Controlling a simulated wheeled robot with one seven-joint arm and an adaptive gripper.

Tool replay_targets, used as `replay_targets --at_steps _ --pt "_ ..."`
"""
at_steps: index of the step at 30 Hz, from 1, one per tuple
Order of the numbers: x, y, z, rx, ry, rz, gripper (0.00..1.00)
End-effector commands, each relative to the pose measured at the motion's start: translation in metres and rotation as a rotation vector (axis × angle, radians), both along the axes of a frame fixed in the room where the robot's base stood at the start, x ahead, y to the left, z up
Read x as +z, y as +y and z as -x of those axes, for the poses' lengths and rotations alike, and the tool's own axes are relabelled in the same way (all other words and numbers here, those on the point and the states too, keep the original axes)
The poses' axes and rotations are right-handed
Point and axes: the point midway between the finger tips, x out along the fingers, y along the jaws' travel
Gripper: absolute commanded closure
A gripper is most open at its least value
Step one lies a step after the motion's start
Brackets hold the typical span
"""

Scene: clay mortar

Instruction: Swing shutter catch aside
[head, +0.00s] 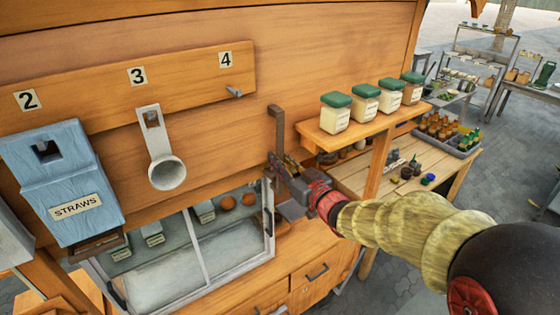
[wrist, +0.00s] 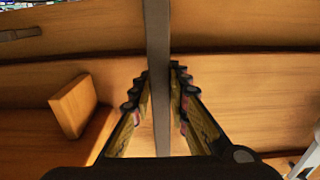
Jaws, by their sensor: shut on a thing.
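The shutter catch (head: 277,128) is a dark metal bar standing upright against the wooden wall, to the left of the jar shelf. My gripper (head: 281,163) is shut on its lower part, just above the right end of the glazed cabinet. In the wrist view the catch (wrist: 158,60) runs as a grey strip between the two toothed fingers of my gripper (wrist: 160,80). The fingers hide part of the catch in the head view, so its lower end is hard to make out.
A small shelf (head: 352,136) with several green-lidded jars lies close to the right of the catch. A glass-fronted cabinet (head: 190,262) is below. A blue straw box (head: 60,180) and a hanging ladle-like holder (head: 165,172) are to the left.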

Motion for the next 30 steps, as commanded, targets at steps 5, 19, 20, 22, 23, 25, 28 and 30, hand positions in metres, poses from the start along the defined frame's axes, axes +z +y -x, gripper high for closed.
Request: replay_targets --at_steps 5,19,20,22,23,25,28,30 --pt "0.0 0.0 0.0 0.0 0.001 -0.002 1.0" --pt "0.01 0.044 0.03 0.002 0.22 -0.328 1.0" --pt "0.011 0.045 0.031 0.001 0.228 -0.339 1.0" --pt "0.012 0.047 0.032 0.001 0.241 -0.357 1.0" --pt "0.012 0.048 0.032 0.001 0.244 -0.361 1.0" --pt "0.013 0.048 0.032 0.0 0.245 -0.363 1.0" --pt "0.013 0.048 0.032 0.0 0.245 -0.362 1.0" --pt "0.013 0.048 0.032 0.001 0.244 -0.363 1.0"
